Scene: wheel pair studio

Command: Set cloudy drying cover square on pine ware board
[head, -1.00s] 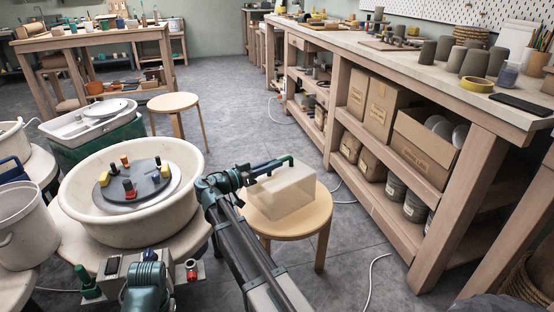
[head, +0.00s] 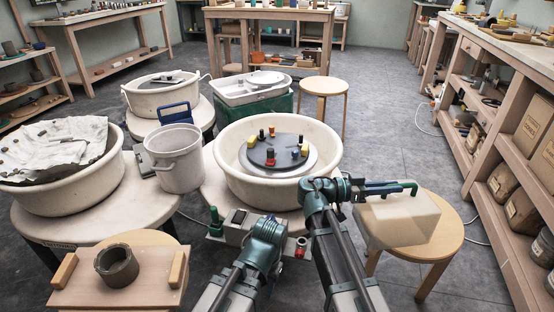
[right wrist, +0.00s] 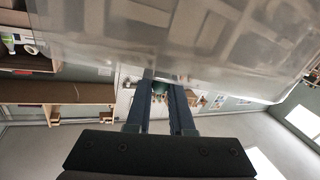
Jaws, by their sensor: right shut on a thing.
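The cloudy drying cover (head: 398,222) is a translucent, box-shaped hood at the right of the head view, seen against the round stool. I cannot tell whether it touches the stool. My right gripper (head: 396,188) is shut on the green handle (head: 412,186) at its top. In the right wrist view the cover (right wrist: 190,40) fills the upper part, with the fingers (right wrist: 162,90) below it. The pine ware board (head: 85,285) is at the lower left, with a dark clay ring (head: 117,265) on it and wooden blocks near both sides. My left arm's fingers do not show.
Between cover and board are a wheel basin (head: 228,170) with coloured pegs, a white bucket (head: 175,160) and a control box with a red knob (head: 301,250). A cloth-covered basin (head: 60,190) stands behind the board. The wooden stool (head: 448,240) is under the cover in the picture.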

